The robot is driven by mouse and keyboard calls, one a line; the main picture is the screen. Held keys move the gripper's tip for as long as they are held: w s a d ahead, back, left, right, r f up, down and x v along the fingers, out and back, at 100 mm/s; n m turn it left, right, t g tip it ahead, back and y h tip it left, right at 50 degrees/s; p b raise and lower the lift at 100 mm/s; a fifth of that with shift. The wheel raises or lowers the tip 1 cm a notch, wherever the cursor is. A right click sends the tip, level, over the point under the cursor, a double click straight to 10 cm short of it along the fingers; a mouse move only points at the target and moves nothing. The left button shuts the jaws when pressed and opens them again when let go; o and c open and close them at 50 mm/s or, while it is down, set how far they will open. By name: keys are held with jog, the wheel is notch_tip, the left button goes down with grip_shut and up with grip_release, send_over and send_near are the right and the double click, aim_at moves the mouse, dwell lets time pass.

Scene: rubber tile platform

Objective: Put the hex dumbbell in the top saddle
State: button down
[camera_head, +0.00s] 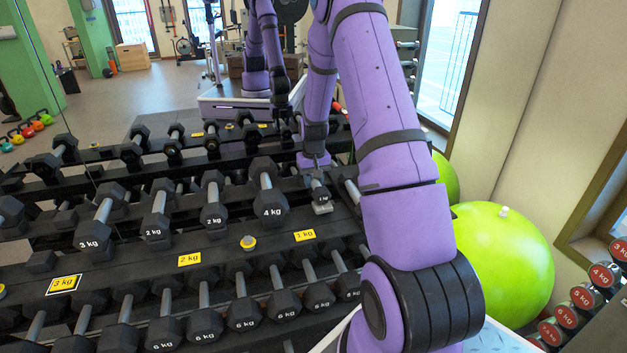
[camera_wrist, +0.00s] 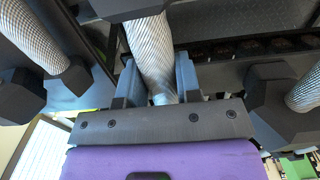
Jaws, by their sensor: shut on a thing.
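My gripper (camera_head: 316,160) points down over the right part of the dumbbell rack's top tier. It is shut on the hex dumbbell (camera_head: 320,194), a small black-headed one with a grey handle. In the wrist view, the two blue-grey fingers (camera_wrist: 157,82) sit either side of its knurled handle (camera_wrist: 150,45), with a black hex head (camera_wrist: 125,8) at the top edge. Whether the dumbbell touches the rack cannot be told. The top tier (camera_head: 222,256) has sloping black saddles; a 4 kg dumbbell (camera_head: 268,190) lies just left of my gripper. My arm hides the rack's right end.
More dumbbells, marked 2 kg (camera_head: 213,200) and 3 kg (camera_head: 100,220), lie to the left. A lower row of 6 kg dumbbells (camera_head: 242,300) runs in front. Yellow labels mark the edge, including 1 kg (camera_head: 305,235). A green ball (camera_head: 510,255) stands right. A mirror is behind.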

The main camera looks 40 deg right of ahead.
jog(key=shift+f, duration=0.1)
jog(key=c, duration=0.8)
grip_release()
notch_tip(320, 180, up, 12)
jog(key=s+a+r+n+t, duration=0.1)
jog(key=s+a+r, duration=0.3)
jog(key=a+r, duration=0.45)
jog(key=s+a+r+n+t, duration=0.1)
jog(key=s+a+r, duration=0.4)
jog(key=a+r, duration=0.35)
jog(key=s+a+r+n+t, duration=0.1)
jog(key=s+a+r, duration=0.1)
jog(key=s, duration=0.4)
jog(key=s+a+r+n+t, duration=0.1)
jog(key=s+a+r, duration=0.1)
jog(key=s+a, duration=0.3)
jog(key=s+a+r+n+t, duration=0.1)
jog(key=s+a, duration=0.3)
jog(key=s, duration=0.5)
jog(key=shift+r, duration=0.55)
